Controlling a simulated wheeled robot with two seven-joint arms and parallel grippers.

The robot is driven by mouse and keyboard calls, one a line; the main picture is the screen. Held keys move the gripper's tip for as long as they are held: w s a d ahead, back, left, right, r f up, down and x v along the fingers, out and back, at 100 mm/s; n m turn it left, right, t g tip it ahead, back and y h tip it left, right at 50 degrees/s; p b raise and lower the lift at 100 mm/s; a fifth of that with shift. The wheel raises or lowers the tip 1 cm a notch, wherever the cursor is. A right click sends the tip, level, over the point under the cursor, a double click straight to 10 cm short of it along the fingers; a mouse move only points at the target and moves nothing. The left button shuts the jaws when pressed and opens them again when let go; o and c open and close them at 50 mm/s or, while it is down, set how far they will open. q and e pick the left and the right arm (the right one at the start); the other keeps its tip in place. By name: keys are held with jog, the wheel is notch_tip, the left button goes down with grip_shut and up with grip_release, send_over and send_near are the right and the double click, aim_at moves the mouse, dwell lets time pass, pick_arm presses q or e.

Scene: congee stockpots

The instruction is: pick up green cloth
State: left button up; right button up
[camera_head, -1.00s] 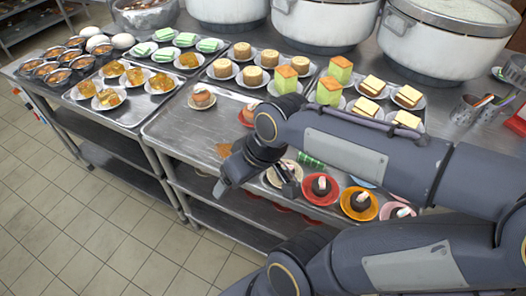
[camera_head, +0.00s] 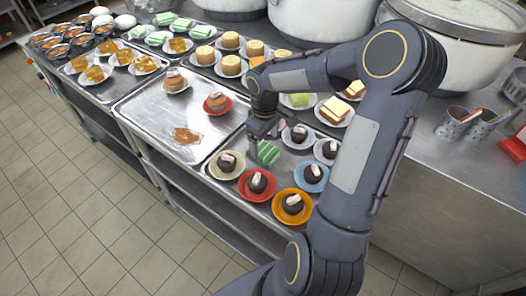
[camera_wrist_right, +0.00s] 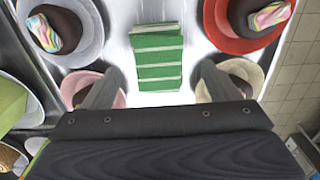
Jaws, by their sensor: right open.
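The green cloth (camera_head: 267,152) is a folded piece with pale stripes, lying on the metal tray among plates of dark round cakes. In the right wrist view the green cloth (camera_wrist_right: 157,58) lies ahead of the hand. My right gripper (camera_head: 263,136) is above the cloth, pointing down, and hides part of it in the head view. In the wrist view its two fingers (camera_wrist_right: 160,72) are spread wide, one on each side of the cloth's near end, with nothing between them gripped. My left gripper is not in view.
Plates with dark cakes closely surround the cloth, including a red plate (camera_head: 244,190), an orange plate (camera_head: 282,214) and a blue plate (camera_head: 303,184). Large stockpots (camera_head: 315,22) stand behind.

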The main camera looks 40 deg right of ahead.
aim_at(265, 149)
notch_tip(265, 149, down, 4)
jog(key=shift+w+d+f, duration=0.1)
jog(key=shift+f, duration=0.1)
jog(key=shift+c, duration=0.3)
jog(key=c, duration=1)
jog(key=shift+r, duration=0.1)
